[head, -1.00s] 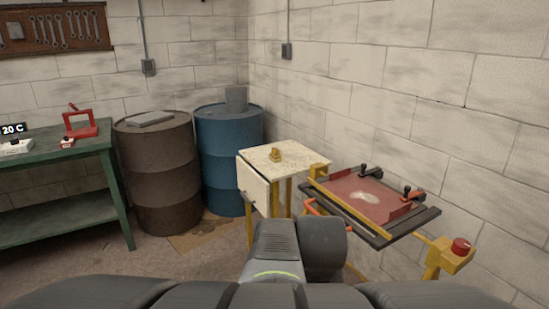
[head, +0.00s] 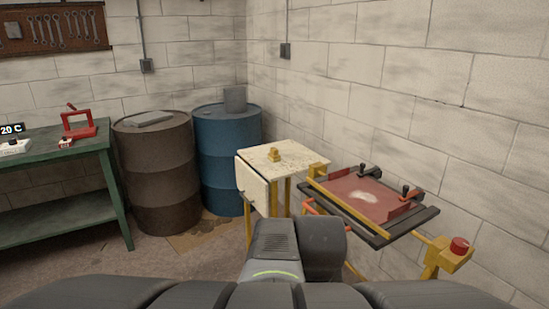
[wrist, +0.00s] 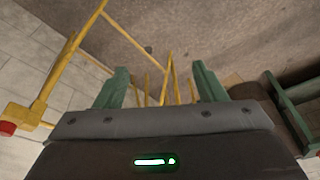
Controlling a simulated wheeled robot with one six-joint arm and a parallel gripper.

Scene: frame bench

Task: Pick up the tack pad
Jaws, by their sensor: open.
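A small yellow block with a raised knob (head: 275,154) sits on the cream top of a small side table (head: 299,157) in the head view. It appears to be the tack pad, though it is small and no label shows. My gripper (wrist: 162,85) shows in the wrist view, its two green fingers wide apart with nothing between them. It points down over floor and yellow legs, and the pad is not in that view. In the head view my arm hides the gripper.
Right of the side table stands a bench with a red bed (head: 352,198), a pale patch, black clamps and a yellow bar. A red button (head: 459,245) sits at its near right. Brown (head: 158,175) and blue drums (head: 220,160) and a green workbench (head: 50,151) stand left.

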